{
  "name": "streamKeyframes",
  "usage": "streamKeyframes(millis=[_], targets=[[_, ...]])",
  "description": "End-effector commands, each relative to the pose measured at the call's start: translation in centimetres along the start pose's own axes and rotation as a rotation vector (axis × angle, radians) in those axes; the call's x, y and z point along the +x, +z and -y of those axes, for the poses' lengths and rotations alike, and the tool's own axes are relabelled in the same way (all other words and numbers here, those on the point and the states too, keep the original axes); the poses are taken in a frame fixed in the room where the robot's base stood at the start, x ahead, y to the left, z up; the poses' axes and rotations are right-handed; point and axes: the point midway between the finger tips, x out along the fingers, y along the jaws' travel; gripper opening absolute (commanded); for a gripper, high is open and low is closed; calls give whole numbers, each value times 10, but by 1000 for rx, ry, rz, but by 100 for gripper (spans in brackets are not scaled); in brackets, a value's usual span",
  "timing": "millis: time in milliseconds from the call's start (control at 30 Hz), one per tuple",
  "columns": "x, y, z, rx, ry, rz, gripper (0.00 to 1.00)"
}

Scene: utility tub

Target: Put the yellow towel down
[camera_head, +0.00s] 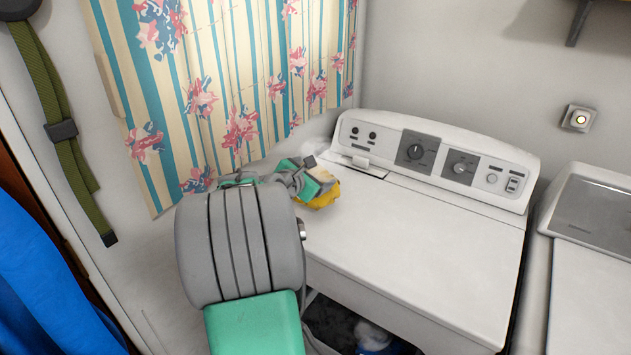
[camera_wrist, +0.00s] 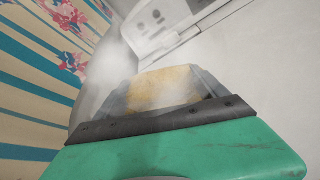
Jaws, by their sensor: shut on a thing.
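The yellow towel (camera_head: 322,197) shows at the end of my arm in the head view, over the left part of the white washer top. My gripper (camera_head: 318,183) is shut on it. In the wrist view the yellow towel (camera_wrist: 168,84) fills the space between the grey fingers of my gripper (camera_wrist: 165,92). My arm and gripper hide part of the towel. I cannot tell whether its lower edge touches the washer top.
The white washer (camera_head: 430,225) has a control panel (camera_head: 440,155) at its back, and its top is bare to the right of my gripper. A striped flowered curtain (camera_head: 235,80) hangs close on the left. A second white appliance (camera_head: 595,270) stands at the right.

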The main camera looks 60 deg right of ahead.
Motion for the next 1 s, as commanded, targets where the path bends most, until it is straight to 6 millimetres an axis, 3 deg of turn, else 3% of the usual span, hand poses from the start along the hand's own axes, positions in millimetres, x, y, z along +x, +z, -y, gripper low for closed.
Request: streamKeyframes(millis=[133,433,467,667,1000], targets=[[8,-21,10,-3,-1,-1,29],[8,-23,11,-2,0,-1,29],[8,-24,12,-3,-1,-2,83],[8,-23,11,-2,-1,-2,100],[1,-21,9,-2,2,-2,100]])
